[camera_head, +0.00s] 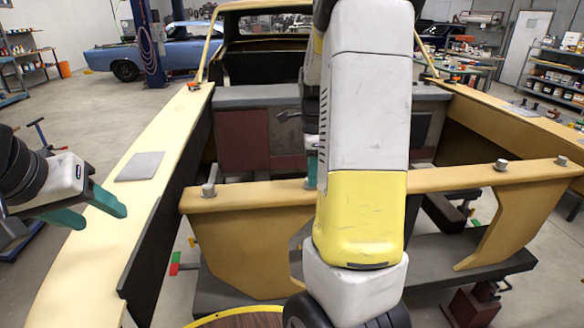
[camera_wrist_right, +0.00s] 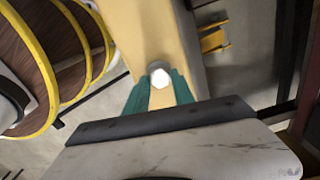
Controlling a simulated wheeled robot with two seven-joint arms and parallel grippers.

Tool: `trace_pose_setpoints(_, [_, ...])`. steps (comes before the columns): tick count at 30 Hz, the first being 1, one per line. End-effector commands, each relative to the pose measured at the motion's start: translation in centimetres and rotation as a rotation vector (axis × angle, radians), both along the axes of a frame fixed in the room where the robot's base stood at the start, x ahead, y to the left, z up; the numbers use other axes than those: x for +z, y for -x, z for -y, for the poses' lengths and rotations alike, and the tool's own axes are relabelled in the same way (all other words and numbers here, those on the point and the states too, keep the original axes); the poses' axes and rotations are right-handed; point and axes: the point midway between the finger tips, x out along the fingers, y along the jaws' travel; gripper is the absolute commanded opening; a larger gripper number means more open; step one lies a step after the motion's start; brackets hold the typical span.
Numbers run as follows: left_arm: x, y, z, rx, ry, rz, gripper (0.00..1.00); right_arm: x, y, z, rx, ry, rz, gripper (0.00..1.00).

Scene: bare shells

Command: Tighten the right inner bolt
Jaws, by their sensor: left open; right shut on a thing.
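A tan front crossbar (camera_head: 255,196) runs across the open car front and carries upright grey bolts. One bolt (camera_head: 208,190) stands at its left end. Two more stand at the right, an inner one (camera_head: 501,165) and an outer one (camera_head: 561,161). My right gripper (camera_head: 311,172) is at the crossbar left of its middle, mostly hidden behind my right arm. In the right wrist view its teal fingers are shut on a bolt with a pale hexagonal head (camera_wrist_right: 160,78). My left gripper (camera_head: 105,220) is open and empty above the left fender.
A grey flat pad (camera_head: 140,166) lies on the left fender (camera_head: 165,130). A dark engine-bay frame sits below the crossbar. A round wooden top with a yellow rim (camera_head: 240,318) is at the bottom. A blue car (camera_head: 160,52) stands far behind.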

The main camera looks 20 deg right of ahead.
Motion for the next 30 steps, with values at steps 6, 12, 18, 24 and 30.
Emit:
trace_pose_setpoints(6, [0.00, 0.00, 0.00, 0.000, 0.000, 0.000, 0.52, 0.27, -0.26, 0.00, -0.066, 0.000, 0.010, 0.00])
trace_pose_setpoints(12, [0.00, 0.00, 0.00, 0.000, 0.000, 0.000, 0.52, 0.27, -0.27, 0.01, -0.086, 0.000, 0.011, 0.00])
trace_pose_setpoints(18, [0.00, 0.00, 0.00, 0.000, 0.000, 0.000, 0.52, 0.26, -0.27, 0.01, -0.088, 0.000, 0.011, 0.00])
trace_pose_setpoints(24, [0.00, 0.00, 0.00, 0.000, 0.000, 0.000, 0.52, 0.25, -0.27, -0.01, -0.087, 0.000, 0.010, 0.41])
trace_pose_setpoints(30, [0.00, 0.00, 0.00, 0.000, 0.000, 0.000, 0.52, 0.13, -0.14, -0.01, -0.087, 0.000, 0.005, 0.52])
